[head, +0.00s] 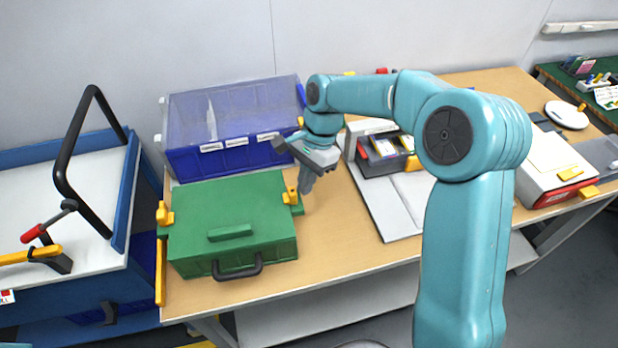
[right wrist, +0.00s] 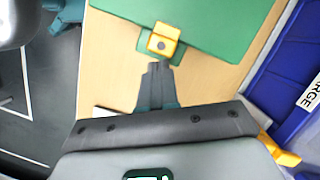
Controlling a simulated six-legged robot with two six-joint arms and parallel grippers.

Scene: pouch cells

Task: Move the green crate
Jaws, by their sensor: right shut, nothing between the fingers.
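The green crate (head: 200,250) sits on the wooden table at the left, with a flat green top, a black handle (head: 238,270) at its front and a yellow piece (head: 164,213) on its left side. Another yellow piece (head: 291,196) is at its right side on a small green ledge. My right gripper (head: 304,190) is shut and empty, pointing down just right of that piece. In the right wrist view, the shut fingertips (right wrist: 158,66) are just short of the yellow piece (right wrist: 163,40); I cannot tell whether they touch.
A blue bin box (head: 190,163) with a clear lid stands directly behind the crate. A blue-edged cart (head: 128,190) with a black handle stands close on the left. A grey board (head: 395,205) lies to the right. Bare table (head: 335,240) lies between crate and board.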

